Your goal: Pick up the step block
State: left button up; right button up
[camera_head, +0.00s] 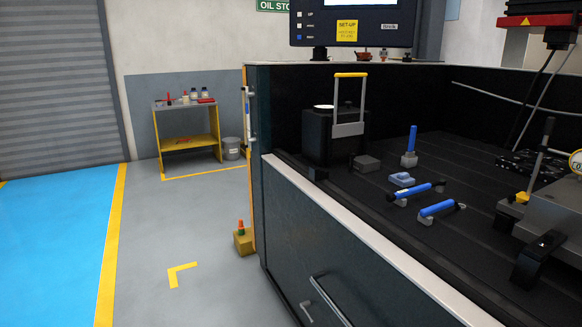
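Several small pieces lie on the dark slotted machine table, and I cannot tell for certain which is the step block. A dark grey block (366,163) sits near the left side of the table. A small light blue-grey piece (401,180) lies to its right, its shape too small to read clearly. A small black piece (318,174) is at the table's near left edge. Neither of my grippers is in view.
A blue-handled tool stands upright (411,146); two more lie flat (415,192) (437,210). A black box (318,137) with a yellow-topped frame (350,105) stands behind. A pale rail (360,235) edges the table front. A grey fixture (560,205) occupies the right.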

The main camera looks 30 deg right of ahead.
aim_at(315, 173)
jog(key=i+j+z, duration=0.2)
jog(key=i, duration=0.35)
jog(key=i+z, duration=0.2)
jog(key=i, duration=0.35)
jog(key=i+j+z, duration=0.15)
jog(key=z, duration=0.3)
jog(key=i+j+z, duration=0.25)
jog(key=z, duration=0.2)
jog(key=i+j+z, duration=0.3)
jog(key=z, duration=0.15)
jog(key=i+j+z, duration=0.15)
jog(key=j+z, duration=0.3)
jog(key=l, duration=0.1)
